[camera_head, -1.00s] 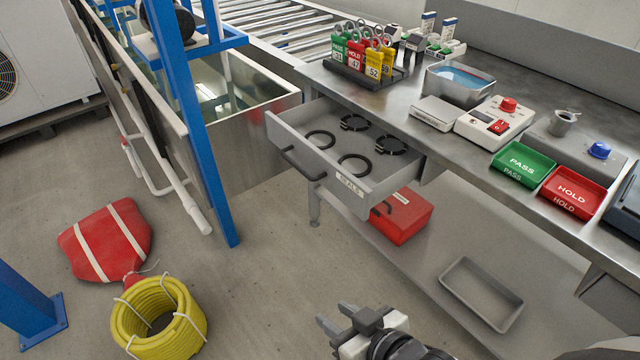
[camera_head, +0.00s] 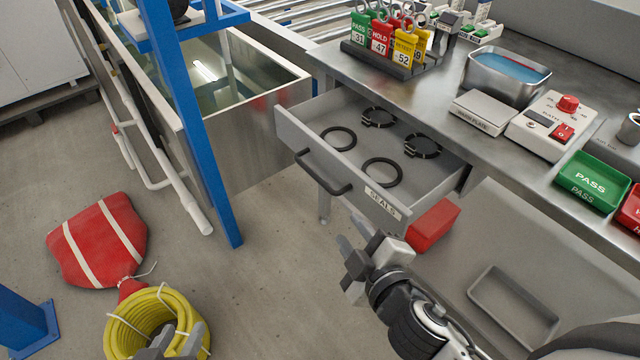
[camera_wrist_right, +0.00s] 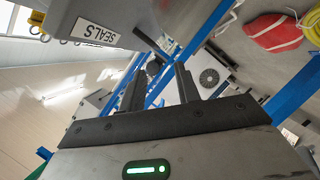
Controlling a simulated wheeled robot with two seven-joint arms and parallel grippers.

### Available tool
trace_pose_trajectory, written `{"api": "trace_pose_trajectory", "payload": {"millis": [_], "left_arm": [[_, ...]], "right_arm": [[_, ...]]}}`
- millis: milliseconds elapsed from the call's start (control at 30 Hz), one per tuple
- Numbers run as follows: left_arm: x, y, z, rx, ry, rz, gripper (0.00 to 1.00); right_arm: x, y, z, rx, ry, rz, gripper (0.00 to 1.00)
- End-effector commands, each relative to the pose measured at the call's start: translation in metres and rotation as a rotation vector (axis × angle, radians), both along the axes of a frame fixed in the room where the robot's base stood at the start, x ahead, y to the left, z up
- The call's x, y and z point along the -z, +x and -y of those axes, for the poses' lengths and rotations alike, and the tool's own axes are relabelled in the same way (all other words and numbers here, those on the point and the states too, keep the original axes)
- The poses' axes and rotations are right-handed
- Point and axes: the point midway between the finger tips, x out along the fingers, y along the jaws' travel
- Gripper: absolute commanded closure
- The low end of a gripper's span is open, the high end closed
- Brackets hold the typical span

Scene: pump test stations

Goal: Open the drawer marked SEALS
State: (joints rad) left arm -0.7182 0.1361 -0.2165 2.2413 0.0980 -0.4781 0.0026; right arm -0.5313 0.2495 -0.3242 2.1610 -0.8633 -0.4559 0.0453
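The grey drawer marked SEALS (camera_head: 392,214) is pulled out from under the steel bench. It holds several black rings. Its label (camera_head: 382,201) is on the right part of the front, and the dark bar handle (camera_head: 323,175) is left of it. The label also shows in the right wrist view (camera_wrist_right: 97,33). My right gripper (camera_head: 352,238) is open and empty, just in front of and below the drawer front, apart from the handle. My left gripper (camera_head: 174,342) shows only its fingertips at the bottom edge, apart, over the yellow hose coil.
A red box (camera_head: 433,225) and a grey tray (camera_head: 513,307) lie on the shelf below the bench. A blue post (camera_head: 205,150) and a water tank (camera_head: 262,118) stand left of the drawer. The yellow hose coil (camera_head: 140,312) and a red bag (camera_head: 92,243) lie on the floor.

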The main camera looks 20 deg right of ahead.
Motion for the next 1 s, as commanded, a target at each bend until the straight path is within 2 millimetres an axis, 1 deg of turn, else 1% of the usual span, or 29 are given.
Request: {"api": "trace_pose_trajectory", "payload": {"millis": [100,167,267,467,700,833,1000], "left_arm": [[-0.001,0.001,0.0,0.002,0.001,0.01,0.64],[-0.004,0.002,0.0,0.002,0.0,0.015,0.64],[-0.007,0.002,0.0,0.003,-0.002,0.018,0.64],[-0.009,0.004,0.0,0.003,-0.002,0.019,0.64],[-0.003,0.003,0.0,0.004,0.0,0.01,0.64],[0.0,0.003,0.0,0.004,0.001,0.008,0.64],[0.001,0.003,0.0,0.004,0.001,0.011,0.64]], "right_arm": [[-0.005,0.007,0.0,-0.014,-0.086,0.048,0.68],[-0.006,0.011,0.0,-0.016,-0.099,0.056,0.68],[-0.005,0.023,0.0,-0.016,-0.102,0.059,0.68],[0.003,0.063,0.0,-0.015,-0.102,0.058,0.68],[0.016,0.114,-0.002,-0.013,-0.101,0.056,0.68],[0.021,0.136,-0.003,-0.013,-0.098,0.055,0.68],[0.027,0.154,-0.004,-0.015,-0.098,0.053,0.68]]}}
